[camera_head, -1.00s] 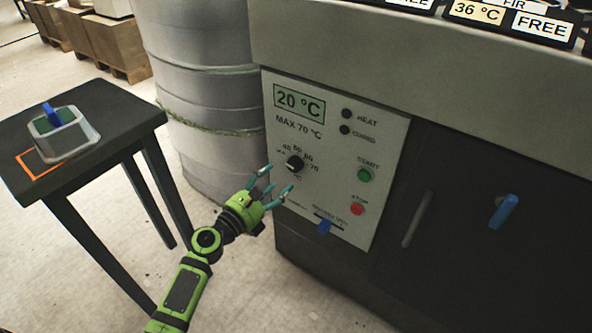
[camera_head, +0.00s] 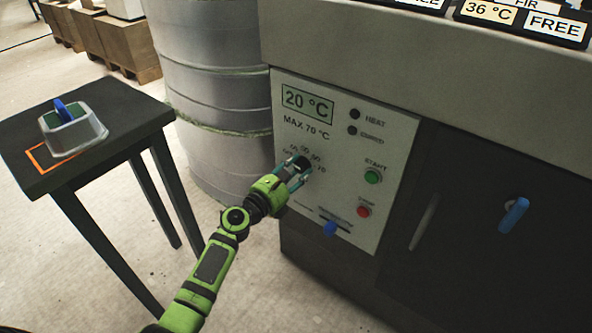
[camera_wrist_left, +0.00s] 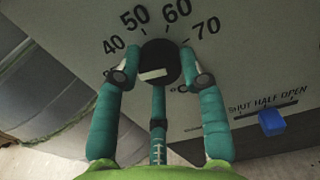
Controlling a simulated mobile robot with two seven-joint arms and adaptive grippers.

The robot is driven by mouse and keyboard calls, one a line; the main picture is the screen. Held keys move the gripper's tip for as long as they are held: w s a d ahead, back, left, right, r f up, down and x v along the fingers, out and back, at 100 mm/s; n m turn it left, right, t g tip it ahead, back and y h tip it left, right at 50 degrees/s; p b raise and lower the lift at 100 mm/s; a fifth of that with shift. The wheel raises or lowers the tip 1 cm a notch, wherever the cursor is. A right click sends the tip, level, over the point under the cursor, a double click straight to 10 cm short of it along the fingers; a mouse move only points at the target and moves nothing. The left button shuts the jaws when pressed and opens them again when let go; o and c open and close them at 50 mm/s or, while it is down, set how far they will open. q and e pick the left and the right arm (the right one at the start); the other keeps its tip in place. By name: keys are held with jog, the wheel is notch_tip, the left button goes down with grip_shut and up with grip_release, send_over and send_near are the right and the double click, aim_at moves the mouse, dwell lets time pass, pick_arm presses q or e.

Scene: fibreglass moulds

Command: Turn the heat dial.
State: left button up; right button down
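The round black heat dial (camera_wrist_left: 160,58) sits on the pale control panel (camera_head: 388,165), and a pale bar shows on its face. The numbers 40, 50, 60 and 70 curve around it. In the head view my left gripper (camera_head: 299,172) is at the dial and partly hides it. In the left wrist view its teal fingers (camera_wrist_left: 160,66) stand on both sides of the dial, with a third below. The fingertips are very close to the dial's edge; I cannot tell if they press on it. The display (camera_head: 307,102) reads 20 °C. My right gripper is not in view.
A green start button (camera_head: 373,177) and a red stop button (camera_head: 363,211) are right of the dial. A blue slider (camera_head: 330,229) is below; it also shows in the wrist view (camera_wrist_left: 272,122). A dark table (camera_head: 125,130) with a grey box (camera_head: 80,136) stands left.

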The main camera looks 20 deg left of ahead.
pick_arm(q)
jog(key=shift+m, duration=0.7)
jog(key=shift+m+b, duration=0.45)
jog(key=shift+m, duration=0.25)
jog(key=m+b, duration=0.1)
jog(key=m, duration=0.4)
jog(key=shift+b, duration=0.3)
jog(key=m+b, duration=0.1)
jog(key=m, duration=0.3)
jog(key=shift+r+m+b, duration=0.1)
jog(key=shift+m+b, duration=0.3)
jog(key=shift+m, duration=1.6)
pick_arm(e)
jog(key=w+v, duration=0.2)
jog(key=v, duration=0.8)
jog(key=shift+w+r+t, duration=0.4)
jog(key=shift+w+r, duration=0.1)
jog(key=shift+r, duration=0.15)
